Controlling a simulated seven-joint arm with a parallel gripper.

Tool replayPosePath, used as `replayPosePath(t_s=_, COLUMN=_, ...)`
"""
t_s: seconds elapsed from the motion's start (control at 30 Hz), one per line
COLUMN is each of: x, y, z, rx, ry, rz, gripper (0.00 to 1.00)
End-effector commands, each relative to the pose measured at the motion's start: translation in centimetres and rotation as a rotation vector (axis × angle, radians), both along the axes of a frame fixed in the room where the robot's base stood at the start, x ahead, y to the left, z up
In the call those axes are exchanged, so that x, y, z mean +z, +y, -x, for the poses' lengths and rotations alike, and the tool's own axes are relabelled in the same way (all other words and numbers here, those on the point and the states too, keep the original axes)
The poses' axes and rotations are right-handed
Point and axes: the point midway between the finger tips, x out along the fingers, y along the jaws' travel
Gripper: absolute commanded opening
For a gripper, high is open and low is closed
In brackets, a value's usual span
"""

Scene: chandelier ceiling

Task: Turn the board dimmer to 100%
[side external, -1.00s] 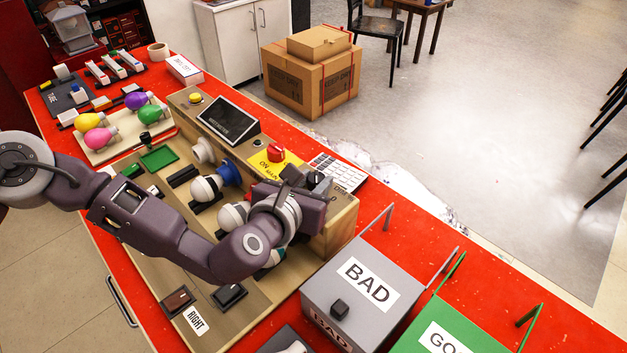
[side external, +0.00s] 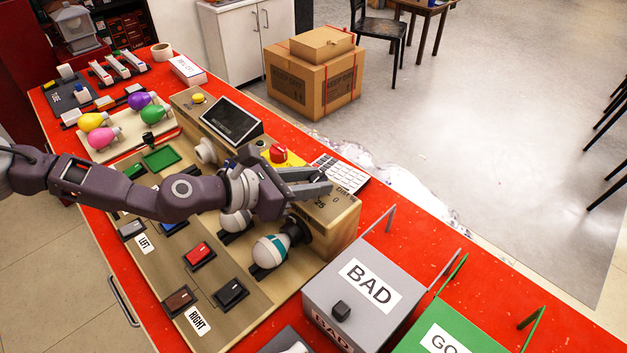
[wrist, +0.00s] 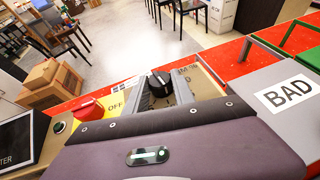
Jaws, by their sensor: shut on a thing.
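The dimmer is a black knob (wrist: 160,83) on the wooden test board (side external: 335,228), at the right end of its raised back box. In the wrist view the knob sits between the two grey fingers of my gripper (wrist: 163,90). In the side view my gripper (side external: 318,181) reaches over the box from the left, its fingers closed around the knob, which they mostly hide. Part of a "DIM %" label shows beside the fingers, and "25" on the box front below. The knob's exact setting cannot be read.
A red switch (side external: 278,153) on a yellow plate stands left of the knob, a dark screen (side external: 231,121) farther left. Bulbs in sockets (side external: 271,251) lie below the arm. A keypad (side external: 340,173) is behind; the grey BAD bin (side external: 325,290) stands at the front right.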

Motion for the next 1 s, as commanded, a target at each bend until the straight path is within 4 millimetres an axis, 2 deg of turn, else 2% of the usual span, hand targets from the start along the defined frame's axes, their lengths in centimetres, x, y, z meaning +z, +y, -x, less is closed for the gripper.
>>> replayPosePath(t_s=0.5, x=0.09, y=0.29, z=-0.96, rx=-0.438, ry=-0.004, rz=-0.001, gripper=0.00)
replayPosePath(t_s=1.0, x=0.04, y=0.21, z=-1.08, rx=-0.641, ry=-0.003, rz=-0.001, gripper=0.00)
